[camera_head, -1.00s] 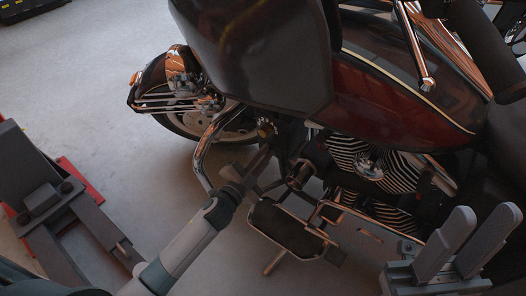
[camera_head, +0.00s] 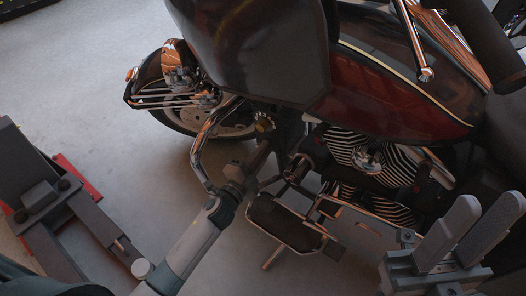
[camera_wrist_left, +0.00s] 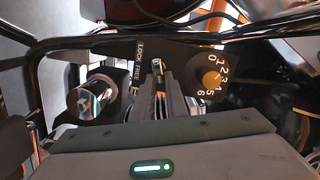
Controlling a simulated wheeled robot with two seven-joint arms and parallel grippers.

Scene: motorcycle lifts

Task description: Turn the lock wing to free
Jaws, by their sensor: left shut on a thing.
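The lock wing (camera_wrist_left: 158,72) is a thin metal piece standing upright in the left wrist view, beside a LOCK and FREE label (camera_wrist_left: 138,68) on a dark panel. My left gripper (camera_wrist_left: 166,100) is shut on the wing; its fingers hide the wing's lower part. Which mark the wing points to I cannot tell. In the head view my left gripper (camera_head: 262,154) reaches in beside the motorcycle's front frame, and the wing is too small to make out there. My right gripper (camera_head: 468,232) is open and empty at the lower right.
A dial with a yellow knob (camera_wrist_left: 210,78) and numbers sits right of the wing. A chrome cylinder (camera_wrist_left: 92,98) is on its left. The motorcycle's dark red tank (camera_head: 385,85), chrome pipe (camera_head: 203,145) and footboard (camera_head: 285,222) crowd the arm.

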